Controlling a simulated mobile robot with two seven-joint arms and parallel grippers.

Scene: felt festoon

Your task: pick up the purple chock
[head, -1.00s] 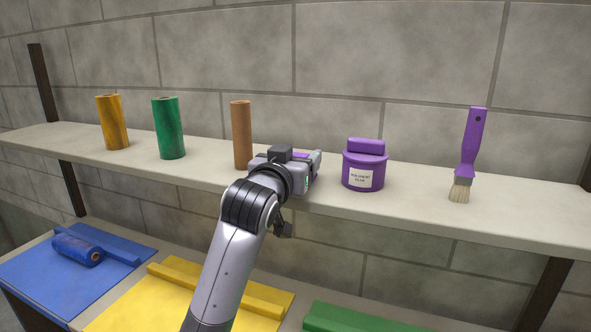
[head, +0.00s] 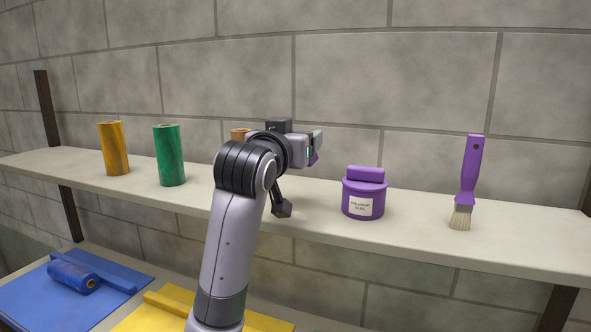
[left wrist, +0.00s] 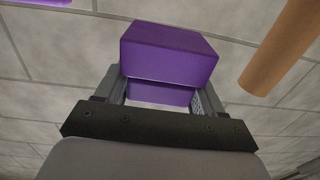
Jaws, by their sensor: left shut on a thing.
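The purple chock (left wrist: 168,52) is a block held between the fingers of my left gripper in the left wrist view. My right gripper is not in view.
The shelf (head: 420,236) bears a yellow roll (head: 114,148), a green roll (head: 169,156), a brown roll (head: 239,134) mostly behind my arm, a purple tub (head: 363,196) and a purple brush (head: 469,175). Below lie a blue mat (head: 50,306) with a blue roll (head: 74,277) and a yellow mat (head: 150,320).

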